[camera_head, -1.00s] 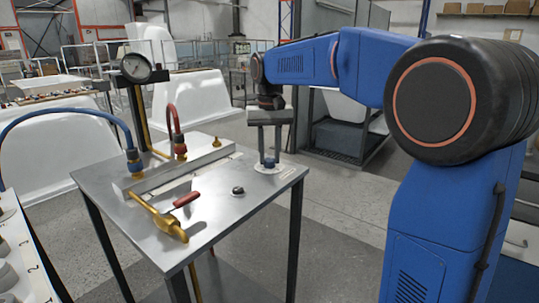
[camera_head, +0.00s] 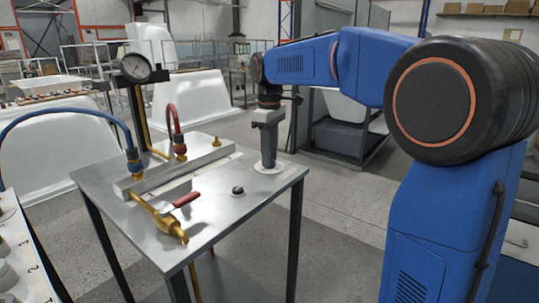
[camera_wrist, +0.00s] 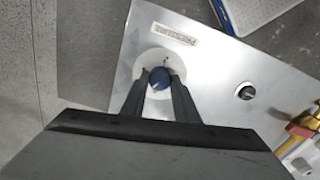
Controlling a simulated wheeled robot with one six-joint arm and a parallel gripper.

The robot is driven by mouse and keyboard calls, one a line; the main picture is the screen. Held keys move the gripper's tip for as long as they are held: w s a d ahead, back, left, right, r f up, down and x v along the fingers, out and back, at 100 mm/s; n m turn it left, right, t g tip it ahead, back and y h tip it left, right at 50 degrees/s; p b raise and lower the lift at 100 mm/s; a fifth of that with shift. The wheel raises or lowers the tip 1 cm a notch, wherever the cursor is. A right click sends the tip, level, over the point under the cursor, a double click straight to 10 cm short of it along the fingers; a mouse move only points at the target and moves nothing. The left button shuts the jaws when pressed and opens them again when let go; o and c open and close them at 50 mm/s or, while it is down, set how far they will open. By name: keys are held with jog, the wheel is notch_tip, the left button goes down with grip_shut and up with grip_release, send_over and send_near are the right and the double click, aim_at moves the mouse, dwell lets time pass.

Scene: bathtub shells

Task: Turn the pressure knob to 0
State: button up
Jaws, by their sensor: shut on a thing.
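The pressure knob (camera_wrist: 158,79) is dark blue and round, on a white dial disc (camera_wrist: 145,66) beside a label reading PRESSURE, in the wrist view. A pale pointer mark shows on the knob, but the dial figures are too small to read. My gripper (camera_wrist: 159,84) points down and is shut on the knob, with one dark finger at each side. In the head view my gripper (camera_head: 268,164) stands upright over the white disc (camera_head: 268,170) at the metal table's right side and hides the knob.
The metal table (camera_head: 225,205) also carries a small black knob (camera_head: 238,191), a brass valve with a red handle (camera_head: 185,200), and blue (camera_head: 70,112) and red hoses (camera_head: 172,115). A round gauge (camera_head: 135,68) stands at the back left; its reading is unclear.

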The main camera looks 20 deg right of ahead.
jog(key=n, duration=0.5)
jog(key=shift+n, duration=0.4)
dwell(0.3)
jog(key=o, duration=1.1)
jog(key=shift+c, duration=0.2)
notch_tip(320, 180, up, 17)
jog(key=shift+r, duration=0.2)
